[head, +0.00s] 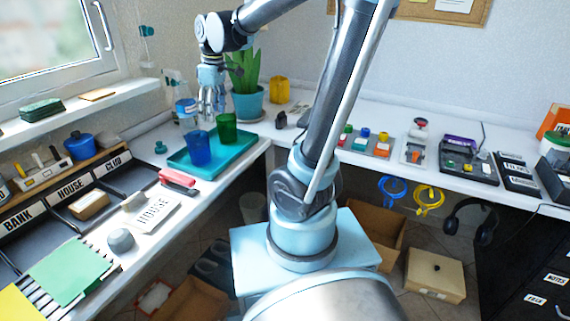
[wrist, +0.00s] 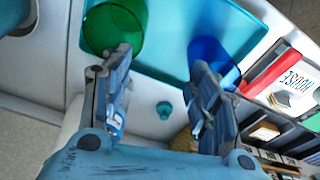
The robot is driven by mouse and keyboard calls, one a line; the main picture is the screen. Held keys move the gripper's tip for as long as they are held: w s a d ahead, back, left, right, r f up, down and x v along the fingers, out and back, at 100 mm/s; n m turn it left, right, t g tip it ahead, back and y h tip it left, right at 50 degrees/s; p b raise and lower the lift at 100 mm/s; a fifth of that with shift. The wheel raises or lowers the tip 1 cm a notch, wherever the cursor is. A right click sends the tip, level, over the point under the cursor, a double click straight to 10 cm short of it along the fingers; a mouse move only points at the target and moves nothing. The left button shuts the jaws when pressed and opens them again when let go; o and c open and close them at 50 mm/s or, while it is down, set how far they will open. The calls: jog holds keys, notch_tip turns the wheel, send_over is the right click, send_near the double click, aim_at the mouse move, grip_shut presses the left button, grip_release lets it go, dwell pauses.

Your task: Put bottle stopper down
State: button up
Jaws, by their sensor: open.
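The bottle stopper (wrist: 164,110), a small teal knobbed piece, rests on the white counter and is seen between my fingers in the wrist view. In the head view a small teal piece, which looks like the same stopper (head: 160,147), sits on the counter left of the tray. My gripper (wrist: 160,60) is open with nothing between its fingers. In the head view my gripper (head: 211,112) hangs pointing down above the back of the tray, apart from the stopper. A clear bottle with a blue label (head: 187,108) stands behind, beside my gripper.
A teal tray (head: 245,149) holds a blue cup (head: 199,150) and a green cup (head: 227,128), close below my gripper. A potted plant (head: 248,103) stands behind it. A red stapler-like object (head: 177,180) lies in front of the tray. Bare counter surrounds the stopper.

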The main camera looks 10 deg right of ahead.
jog(key=s+d+f+m, duration=0.6)
jog(key=s+d, duration=0.3)
jog(key=d, duration=0.1)
jog(key=s+d+f+m+t+h, duration=0.1)
jog(key=s+d+f+m, duration=0.5)
jog(key=s+d, duration=0.3)
jog(key=shift+s+d+f, duration=0.15)
jog(key=shift+d+f, duration=0.25)
jog(key=shift+d, duration=0.1)
jog(key=shift+w+f, duration=0.2)
jog(key=shift+w, duration=0.25)
